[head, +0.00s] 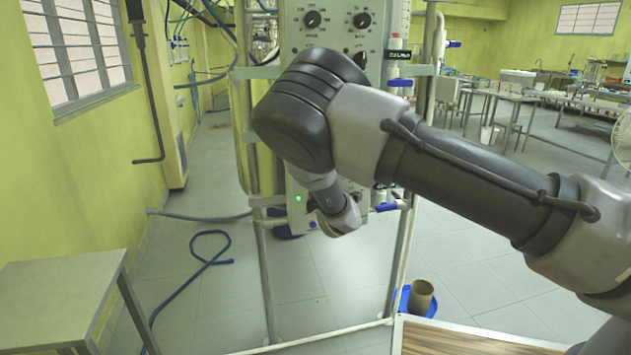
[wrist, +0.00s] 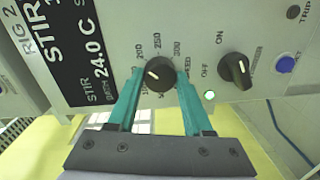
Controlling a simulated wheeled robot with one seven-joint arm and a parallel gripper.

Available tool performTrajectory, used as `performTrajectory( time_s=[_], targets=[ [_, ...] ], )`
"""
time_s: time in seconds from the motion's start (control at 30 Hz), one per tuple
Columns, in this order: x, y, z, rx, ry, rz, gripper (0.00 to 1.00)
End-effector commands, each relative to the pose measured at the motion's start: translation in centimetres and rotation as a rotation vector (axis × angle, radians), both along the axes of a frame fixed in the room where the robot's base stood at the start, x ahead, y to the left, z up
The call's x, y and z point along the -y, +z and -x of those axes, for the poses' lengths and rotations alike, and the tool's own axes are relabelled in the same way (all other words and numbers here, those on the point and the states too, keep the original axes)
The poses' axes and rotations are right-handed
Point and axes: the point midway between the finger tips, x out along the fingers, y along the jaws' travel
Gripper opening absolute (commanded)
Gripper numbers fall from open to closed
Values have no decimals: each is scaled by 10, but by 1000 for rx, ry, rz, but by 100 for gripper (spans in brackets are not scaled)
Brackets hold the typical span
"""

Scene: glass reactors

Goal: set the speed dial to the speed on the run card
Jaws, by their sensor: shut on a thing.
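The speed dial (wrist: 159,75) is a black round knob with a white pointer mark, on a pale panel in the wrist view. Its printed scale shows 200, 250 and 300 around the upper side. The white mark sits left of the knob's centre, towards the 200 side; the exact reading is unclear. My gripper (wrist: 160,84) has its teal fingers on both sides of the dial, shut on it. In the head view my arm hides the fingers and the dial. I see no run card that I can read.
In the wrist view, a black ON/OFF knob (wrist: 235,69), a green lamp (wrist: 209,96) and a blue button (wrist: 285,65) lie right of the dial. A black display (wrist: 75,45) shows 24.0 C. In the head view, a metal frame (head: 262,270) surrounds the panel.

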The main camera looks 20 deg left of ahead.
Motion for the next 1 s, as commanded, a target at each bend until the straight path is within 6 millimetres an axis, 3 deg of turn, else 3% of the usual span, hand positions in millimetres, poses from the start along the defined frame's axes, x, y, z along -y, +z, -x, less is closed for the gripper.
performTrajectory(
  time_s=[0.6,1.0],
  targets=[
    [2,-1,-1,-296,-3,-481,0],
    [1,-2,0,-410,-1,-665,0]
  ],
)
